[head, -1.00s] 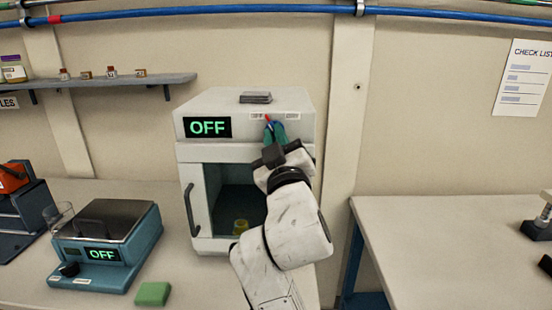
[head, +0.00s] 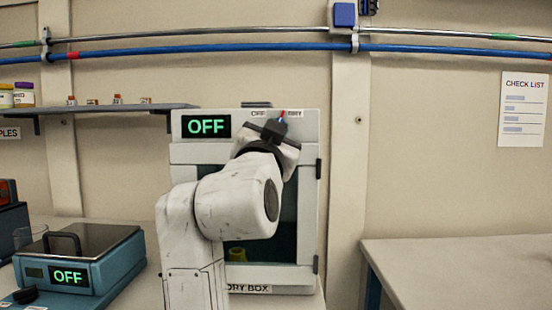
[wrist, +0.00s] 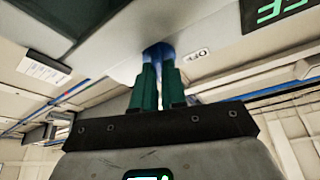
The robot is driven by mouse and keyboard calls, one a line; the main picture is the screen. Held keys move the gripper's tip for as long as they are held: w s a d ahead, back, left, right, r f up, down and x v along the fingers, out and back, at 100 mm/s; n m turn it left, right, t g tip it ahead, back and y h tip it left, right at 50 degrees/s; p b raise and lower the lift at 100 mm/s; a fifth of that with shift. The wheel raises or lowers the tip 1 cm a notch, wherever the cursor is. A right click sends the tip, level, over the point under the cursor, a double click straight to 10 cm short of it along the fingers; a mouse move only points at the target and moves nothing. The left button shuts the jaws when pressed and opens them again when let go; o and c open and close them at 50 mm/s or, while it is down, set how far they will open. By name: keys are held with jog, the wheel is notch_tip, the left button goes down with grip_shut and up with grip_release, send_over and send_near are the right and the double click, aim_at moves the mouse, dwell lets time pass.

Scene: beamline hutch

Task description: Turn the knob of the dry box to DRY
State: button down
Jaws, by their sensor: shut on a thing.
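The dry box (head: 186,151) stands against the wall in the head view, and its green display (head: 206,126) reads OFF. Its knob (head: 282,117) is near the top right of the front panel, with a red pointer tip tilted slightly right, toward the DRY label (head: 296,113) and away from the OFF label (head: 258,113). My gripper (head: 276,129) is at the knob. In the wrist view, the green fingers of my gripper (wrist: 158,82) are shut on the blue knob (wrist: 160,51). My arm hides much of the box's front.
A teal balance-like device (head: 110,265), with a display reading OFF, stands at left on the bench. A shelf (head: 110,109) with small jars is above. A yellow item (head: 237,254) shows in the box window. A second table (head: 460,255) at right looks clear.

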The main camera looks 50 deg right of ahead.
jog(key=shift+w+m+g+b, duration=0.1)
jog(key=shift+m+g+b, duration=0.65)
jog(key=shift+m, duration=0.75)
jog(key=shift+m+g+b, duration=0.65)
jog(key=shift+m+b, duration=0.2)
jog(key=shift+m, duration=0.65)
jog(key=c, duration=1.2)
grip_release()
jog(key=shift+a, duration=0.15)
jog(key=v, duration=1)
jog(key=shift+a+f, duration=0.15)
jog(key=shift+a, duration=0.15)
